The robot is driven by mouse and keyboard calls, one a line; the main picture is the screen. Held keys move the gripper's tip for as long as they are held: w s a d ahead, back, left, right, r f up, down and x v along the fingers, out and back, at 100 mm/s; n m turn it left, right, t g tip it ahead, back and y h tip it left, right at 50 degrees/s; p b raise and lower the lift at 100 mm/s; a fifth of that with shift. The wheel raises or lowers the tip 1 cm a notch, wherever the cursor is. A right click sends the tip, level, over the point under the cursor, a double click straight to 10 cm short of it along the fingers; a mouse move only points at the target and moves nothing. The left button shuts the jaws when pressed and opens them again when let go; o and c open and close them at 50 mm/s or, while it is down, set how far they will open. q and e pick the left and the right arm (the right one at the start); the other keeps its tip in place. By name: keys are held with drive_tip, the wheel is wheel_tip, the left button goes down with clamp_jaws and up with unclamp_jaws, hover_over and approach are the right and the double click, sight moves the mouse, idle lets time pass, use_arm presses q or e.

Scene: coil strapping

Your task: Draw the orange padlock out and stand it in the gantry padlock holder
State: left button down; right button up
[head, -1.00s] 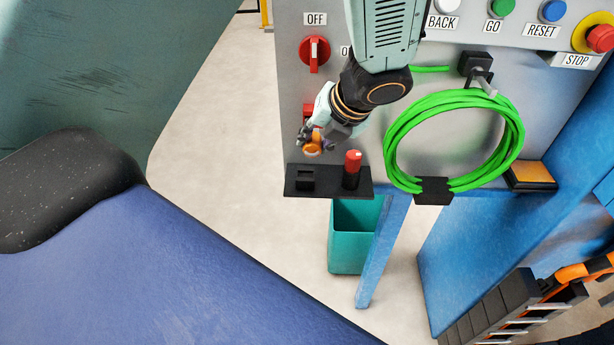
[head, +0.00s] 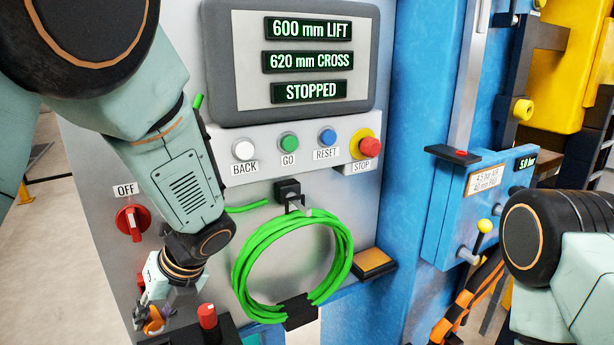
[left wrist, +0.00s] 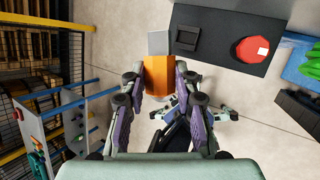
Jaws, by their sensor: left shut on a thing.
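My left gripper (head: 152,312) is shut on the orange padlock (head: 155,322), low at the left of the head view. In the left wrist view, the orange padlock (left wrist: 157,76) sits between the two fingers of my left gripper (left wrist: 157,85), with a grey part projecting beyond them. A black shelf (left wrist: 221,22) with a square black holder (left wrist: 186,37) lies just right of the padlock there. I cannot tell whether they touch. In the head view, the shelf (head: 222,330) is cut off and the square holder is not visible. My right gripper is out of view.
A red-topped cylinder (head: 207,317) stands on the shelf; its red top shows in the left wrist view (left wrist: 252,50). A green cable coil (head: 290,262) hangs to the right. A red OFF switch (head: 131,222) is on the panel. Open floor (left wrist: 115,40) lies left of the padlock.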

use_arm(q)
drive_tip(key=n, duration=0.1)
drive_tip(key=n+g, duration=0.1)
drive_tip(key=shift+s+d+f+n+g, duration=0.15)
drive_tip(key=shift+s+n+g, duration=0.15)
drive_tip(key=shift+s, duration=0.05)
drive_tip(key=s+d+f+n+g+h+b, duration=0.1)
drive_tip(key=s+d+f+n+h+b, duration=0.1)
drive_tip(key=f+n+b, duration=0.5)
drive_tip(key=s+d+f+n+h+b, duration=0.2)
drive_tip(key=d+f+n+h+b, duration=0.2)
drive_tip(key=f+n+b, duration=0.4)
drive_tip(key=s+d+f+n+g+h+b, duration=0.1)
drive_tip(key=s+d+f+n+h+b, duration=0.1)
drive_tip(key=f+n+h+b, duration=0.3)
wheel_tip(320, 180, down, 9)
drive_tip(key=d+n+b, duration=0.1)
drive_tip(key=n+b, duration=0.2)
drive_tip(key=n, duration=0.3)
drive_tip(key=shift+s+r+g, duration=0.15)
drive_tip(key=shift+s+g, duration=0.15)
